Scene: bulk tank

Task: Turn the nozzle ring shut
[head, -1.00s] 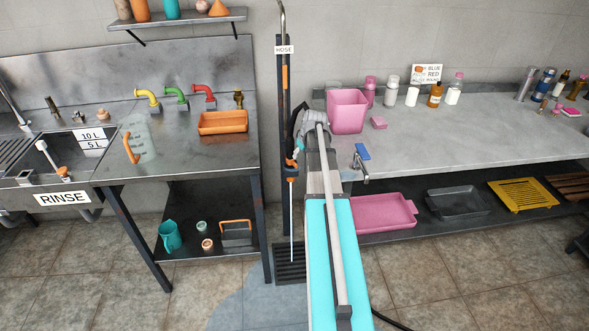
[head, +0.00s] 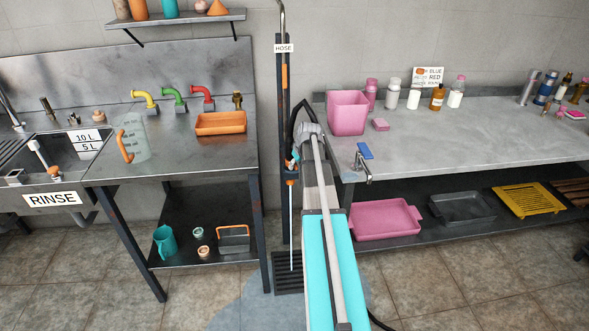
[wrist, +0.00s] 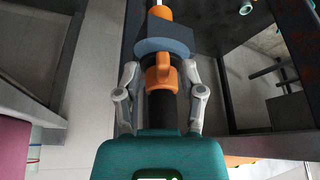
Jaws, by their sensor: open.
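The nozzle hangs upright on the dark post marked HOSE, mostly hidden behind my arm in the head view, with an orange part (head: 292,181) showing. A thin pale stream (head: 291,235) runs straight down below it to the floor drain (head: 286,272). My gripper (wrist: 159,73) is open, one grey finger on each side of the ring. I cannot tell whether either finger touches it.
A steel sink counter (head: 190,165) stands left, with coloured taps and an orange tray (head: 220,123). A grey counter (head: 460,135) stands right, with a pink bin (head: 347,112) near the arm. A wet patch (head: 240,312) covers the floor around the drain.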

